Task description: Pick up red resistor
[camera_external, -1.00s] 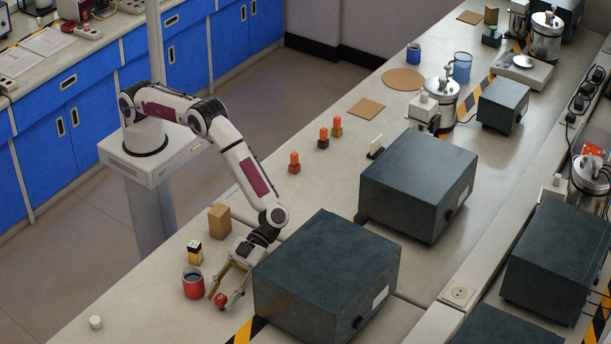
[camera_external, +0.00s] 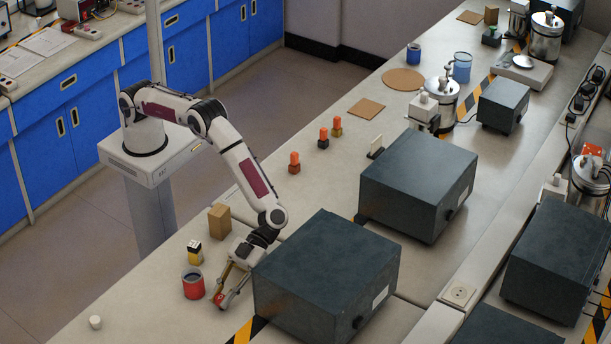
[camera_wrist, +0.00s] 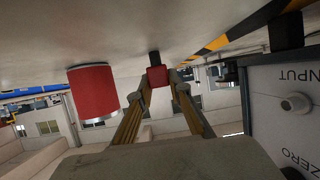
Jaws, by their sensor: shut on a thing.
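The red resistor (camera_external: 218,299) is a small red piece at bench level, mostly covered by the fingers in the external view. In the wrist view it shows as a red block (camera_wrist: 157,77) with a dark part behind it, between the fingertips. My gripper (camera_external: 223,296) is shut on it, low at the bench top. The wrist view shows my gripper (camera_wrist: 158,84) with a finger on each side of the block. I cannot tell whether the resistor touches the bench.
A red cup (camera_external: 193,285) stands close left of my gripper, also in the wrist view (camera_wrist: 92,92). A large dark box (camera_external: 325,272) stands close on the right. A yellow-black block (camera_external: 195,253) and a brown block (camera_external: 220,220) stand behind. The front-left bench is mostly clear.

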